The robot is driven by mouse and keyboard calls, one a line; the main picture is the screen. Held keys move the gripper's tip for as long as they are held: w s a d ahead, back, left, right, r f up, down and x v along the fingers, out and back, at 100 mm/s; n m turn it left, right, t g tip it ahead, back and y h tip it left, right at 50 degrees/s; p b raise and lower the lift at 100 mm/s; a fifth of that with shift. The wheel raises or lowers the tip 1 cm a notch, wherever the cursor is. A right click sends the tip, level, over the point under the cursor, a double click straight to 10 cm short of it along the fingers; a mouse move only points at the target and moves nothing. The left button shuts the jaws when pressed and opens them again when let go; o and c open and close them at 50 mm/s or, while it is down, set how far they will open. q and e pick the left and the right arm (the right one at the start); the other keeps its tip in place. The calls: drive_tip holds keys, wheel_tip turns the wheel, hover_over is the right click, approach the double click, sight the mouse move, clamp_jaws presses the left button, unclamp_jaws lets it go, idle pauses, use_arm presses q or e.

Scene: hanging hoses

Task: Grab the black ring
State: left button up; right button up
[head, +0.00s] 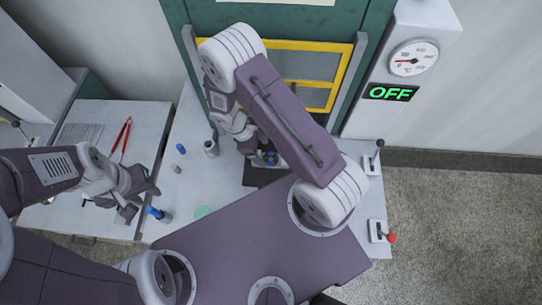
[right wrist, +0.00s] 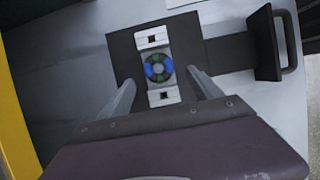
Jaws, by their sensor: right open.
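A round fitting with a dark ring (right wrist: 158,67) and blue and green segments sits in the middle of a pale metal block (right wrist: 163,97) on a dark plate. In the head view a blue and dark piece (head: 270,157) shows at the same place, partly hidden by my right arm. My right gripper (right wrist: 160,78) is open, its two fingers on either side of the block, with nothing held. Whether the fingers touch the block cannot be told. My left gripper (head: 138,203) hangs over the left of the table near a blue-topped piece; its jaw opening is unclear.
A black handle (right wrist: 268,45) stands at the right of the dark plate. A yellow frame (head: 345,75) is behind my right arm. Red pliers (head: 122,138) lie on the left table. A gauge (head: 414,58) and a green OFF display (head: 390,92) are at the right, above two small levers.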

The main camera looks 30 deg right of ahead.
sight(271, 159)
drive_tip(key=shift+s+d+f, duration=0.1)
drive_tip(key=shift+s+f, duration=0.05)
drive_tip(key=shift+f, duration=0.05)
drive_tip(key=p+x, duration=0.1)
drive_tip(key=x, duration=0.3)
drive_tip(key=shift+p, duration=0.4)
drive_tip(key=shift+w+d+f, duration=0.2)
drive_tip(key=shift+d+f, duration=0.05)
drive_tip(key=shift+f, duration=0.1)
drive_tip(key=shift+s+a+r, duration=0.1)
drive_tip(key=c, duration=1.4)
